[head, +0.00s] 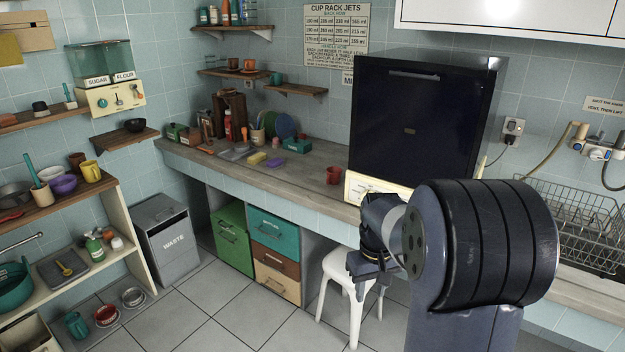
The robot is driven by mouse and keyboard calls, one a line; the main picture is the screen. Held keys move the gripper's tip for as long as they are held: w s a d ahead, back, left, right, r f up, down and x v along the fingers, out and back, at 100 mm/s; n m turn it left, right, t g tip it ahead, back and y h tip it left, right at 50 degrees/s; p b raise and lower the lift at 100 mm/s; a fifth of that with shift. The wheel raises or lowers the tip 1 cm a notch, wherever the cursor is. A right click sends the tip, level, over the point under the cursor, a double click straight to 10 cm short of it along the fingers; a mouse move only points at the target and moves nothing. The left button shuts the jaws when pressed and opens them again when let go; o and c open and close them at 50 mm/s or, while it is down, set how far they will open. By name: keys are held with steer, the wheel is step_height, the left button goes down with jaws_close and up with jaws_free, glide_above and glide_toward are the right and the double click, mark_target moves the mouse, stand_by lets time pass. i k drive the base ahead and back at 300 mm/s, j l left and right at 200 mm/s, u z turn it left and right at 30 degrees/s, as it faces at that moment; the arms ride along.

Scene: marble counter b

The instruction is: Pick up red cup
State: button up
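A red cup (333,175) stands on the counter (300,172) just left of a large dark box-shaped appliance. My gripper (368,278) is at the end of my arm, in front of and below the counter edge, near a white stool. It is lower in the picture than the cup and apart from it. Its fingers are small and partly hidden by my wrist, so I cannot tell if it is open or shut.
The dark appliance (425,120) stands on the counter right of the cup. A white stool (345,285) stands below. Sponges, plates and a red bottle (228,125) are farther left on the counter. A wire dish rack (575,215) is at right. The floor at centre left is clear.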

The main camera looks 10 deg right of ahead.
mark_target(332, 177)
steer(key=i, duration=1.65)
steer(key=i+z, duration=0.25)
steer(key=i, duration=0.15)
steer(key=i+j+z, duration=0.2)
steer(key=i, duration=0.15)
